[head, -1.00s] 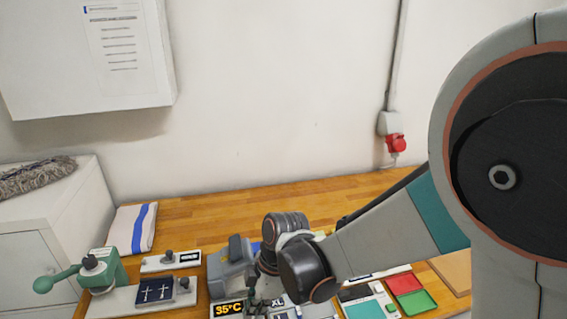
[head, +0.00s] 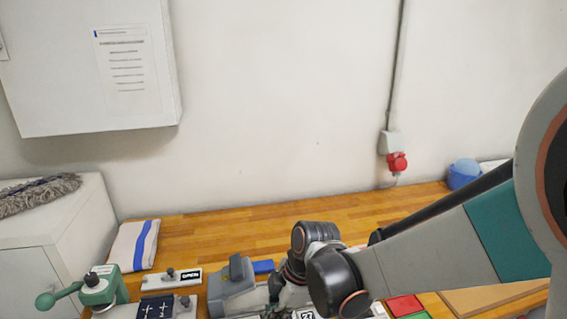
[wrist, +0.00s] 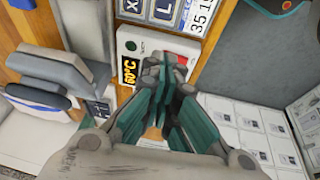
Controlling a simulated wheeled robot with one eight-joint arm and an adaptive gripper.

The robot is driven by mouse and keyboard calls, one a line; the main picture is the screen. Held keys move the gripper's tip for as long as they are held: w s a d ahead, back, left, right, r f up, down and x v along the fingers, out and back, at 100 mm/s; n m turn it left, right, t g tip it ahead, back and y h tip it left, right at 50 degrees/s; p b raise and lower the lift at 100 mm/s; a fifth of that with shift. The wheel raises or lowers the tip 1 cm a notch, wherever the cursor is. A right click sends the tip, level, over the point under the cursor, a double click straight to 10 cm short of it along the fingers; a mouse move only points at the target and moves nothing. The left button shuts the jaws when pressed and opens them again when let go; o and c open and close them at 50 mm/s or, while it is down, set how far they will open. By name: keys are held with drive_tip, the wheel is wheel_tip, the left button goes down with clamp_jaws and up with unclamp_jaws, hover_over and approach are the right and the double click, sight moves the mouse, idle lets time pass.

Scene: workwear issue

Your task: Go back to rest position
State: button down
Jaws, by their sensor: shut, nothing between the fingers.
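My gripper (wrist: 168,65) is shut and empty, with its teal fingers together in the middle of the wrist view. It points at the white control box (wrist: 130,42), whose display reads 60°C; the fingertips overlap the box in the picture, and I cannot tell whether they touch it. In the head view my arm reaches in from the right, low over the bench, and the gripper end is partly cut off by the lower edge. A grey press-like machine (head: 232,287) stands just left of it and also shows in the wrist view (wrist: 62,78).
Size and number tiles (wrist: 165,12) lie beyond the control box. A sheet of small printed labels (wrist: 250,130) is on the right. A green hand press (head: 98,290) and folded striped towel (head: 134,245) are at left. The rear wooden bench (head: 215,225) is largely clear.

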drive_tip(key=s+d+r+m+t+h+b, duration=0.2)
drive_tip(key=s+d+r+m+t, duration=0.1)
drive_tip(key=d+m, duration=0.7)
drive_tip(key=s+d+r+m+t+h+b, duration=0.1)
drive_tip(key=s+d+r+m+t+b, duration=0.2)
drive_tip(key=d+m, duration=0.7)
drive_tip(key=s+d+r+t, duration=0.1)
drive_tip(key=s+r, duration=0.1)
drive_tip(key=s, duration=0.1)
drive_tip(key=shift+d+r+h+b, duration=0.3)
drive_tip(key=shift+r+h+b, duration=0.05)
drive_tip(key=shift+r+h, duration=0.05)
drive_tip(key=shift+s+a, duration=0.1)
